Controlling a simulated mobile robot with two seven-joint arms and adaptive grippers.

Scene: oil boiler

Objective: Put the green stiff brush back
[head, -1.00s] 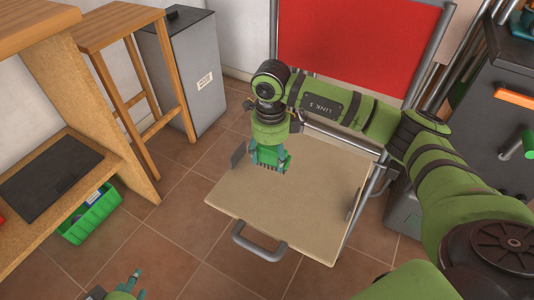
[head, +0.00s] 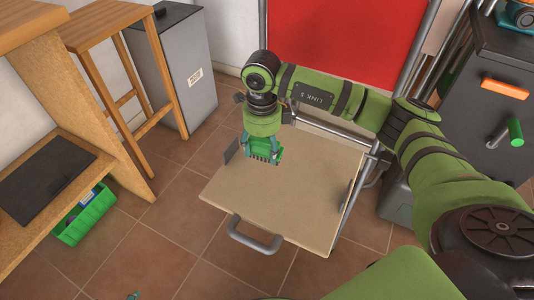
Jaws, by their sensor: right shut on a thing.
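The green stiff brush (head: 264,149) is held in my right gripper (head: 262,146), bristles showing dark along its lower edge. The gripper is shut on it and points down over the far left part of a beige platform (head: 290,200) with a grey handle at its front. I cannot tell whether the brush touches the platform. Only a small tip of my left gripper (head: 134,295) shows at the bottom edge, so its state is hidden.
A green bin (head: 84,214) stands on the floor under the wooden bench (head: 70,180) at left. A wooden stool (head: 125,75) and grey cabinet (head: 175,70) stand behind. A red panel (head: 350,40) rises behind the platform. A dark boiler unit (head: 480,100) is at right.

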